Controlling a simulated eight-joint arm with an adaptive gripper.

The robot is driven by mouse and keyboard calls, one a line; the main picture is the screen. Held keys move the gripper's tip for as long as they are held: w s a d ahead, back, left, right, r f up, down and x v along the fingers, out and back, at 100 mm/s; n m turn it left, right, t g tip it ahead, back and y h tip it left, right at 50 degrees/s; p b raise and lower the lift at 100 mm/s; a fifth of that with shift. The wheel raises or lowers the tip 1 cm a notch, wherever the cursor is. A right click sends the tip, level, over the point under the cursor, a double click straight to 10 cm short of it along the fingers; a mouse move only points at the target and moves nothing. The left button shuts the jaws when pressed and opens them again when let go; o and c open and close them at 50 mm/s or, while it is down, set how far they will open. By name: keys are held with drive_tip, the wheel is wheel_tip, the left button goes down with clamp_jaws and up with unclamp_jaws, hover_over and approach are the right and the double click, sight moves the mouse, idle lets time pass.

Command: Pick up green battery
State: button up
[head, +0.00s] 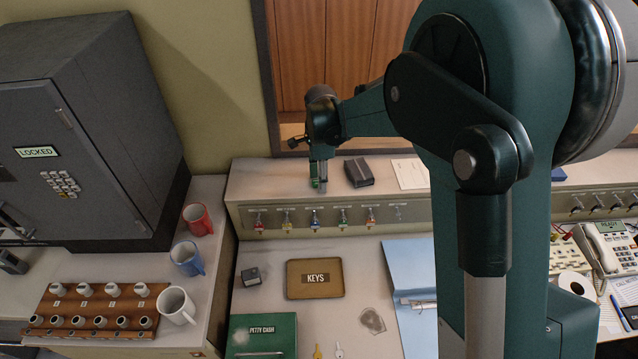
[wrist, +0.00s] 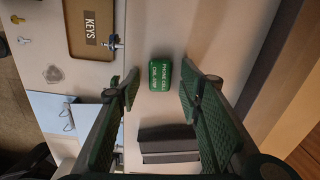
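The green battery (wrist: 160,75) is a small block with white lettering that reads "PHONE CELL" on its first line. It lies on the pale raised shelf in the wrist view. My gripper (wrist: 160,82) is open, with one textured green finger on each side of the battery and a visible gap on both sides. I cannot tell how far above the battery the fingertips are. In the head view my gripper (head: 318,178) points down at the left part of the shelf. A little green shows at its tips there, and the battery is mostly hidden.
A dark box (head: 358,172) sits close by on the shelf, also in the wrist view (wrist: 168,145). Hooks with key tags (head: 314,218) line the shelf front below. A keys tray (head: 315,293) and blue folder (head: 407,265) lie on the lower desk. A wall stands behind.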

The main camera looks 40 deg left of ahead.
idle(0.5)
drive_tip(key=c, duration=1)
drive_tip(key=shift+o, duration=0.2)
wheel_tip(320, 180, up, 10)
idle(0.5)
